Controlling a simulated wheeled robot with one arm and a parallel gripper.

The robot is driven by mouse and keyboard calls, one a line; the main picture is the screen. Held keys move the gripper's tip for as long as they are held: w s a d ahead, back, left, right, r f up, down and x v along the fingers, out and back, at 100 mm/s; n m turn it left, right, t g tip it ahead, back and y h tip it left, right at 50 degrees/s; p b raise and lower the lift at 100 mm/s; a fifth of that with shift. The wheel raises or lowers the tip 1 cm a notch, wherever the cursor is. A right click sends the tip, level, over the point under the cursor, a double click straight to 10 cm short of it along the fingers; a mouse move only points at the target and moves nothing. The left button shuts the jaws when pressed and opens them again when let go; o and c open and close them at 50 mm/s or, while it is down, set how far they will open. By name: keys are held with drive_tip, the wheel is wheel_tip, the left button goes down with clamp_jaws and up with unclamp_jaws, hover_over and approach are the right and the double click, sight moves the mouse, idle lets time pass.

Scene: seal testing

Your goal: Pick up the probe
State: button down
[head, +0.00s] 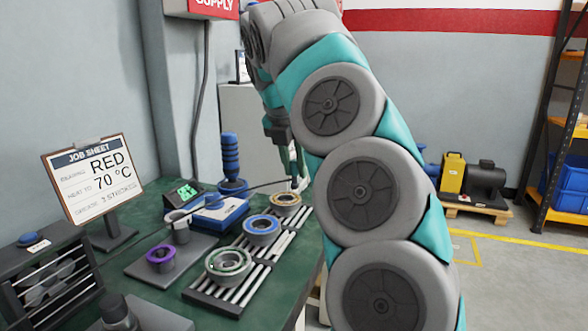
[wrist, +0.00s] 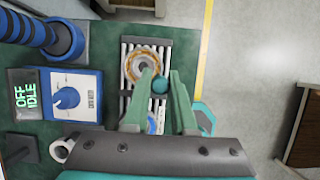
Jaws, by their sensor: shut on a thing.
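My gripper (head: 290,165) is over the far end of the green bench in the head view, partly hidden by my arm. In the wrist view my gripper's two green fingers (wrist: 163,90) are shut on the probe, whose rounded teal end (wrist: 160,84) shows between them. The rest of the probe is mostly hidden. In the wrist view it is held over the slatted rack, close to the orange-ringed bearing (wrist: 131,68). A thin dark cable (head: 255,185) runs from the bench toward the gripper in the head view.
The green bench (head: 150,216) holds a job sheet stand (head: 95,180) reading RED and 70 °C. Bearings with green (head: 228,263), blue (head: 262,229) and orange (head: 285,199) rings sit on slatted racks; a purple-ringed one (head: 160,256) is left. A blue heater box (wrist: 68,95) and blue stack (head: 230,160) stand near.

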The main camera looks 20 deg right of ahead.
drive_tip(key=s+a+r+b, duration=0.1)
drive_tip(key=s+a, duration=0.1)
drive_tip(key=s, duration=1.3)
drive_tip(key=shift+a+r, duration=0.2)
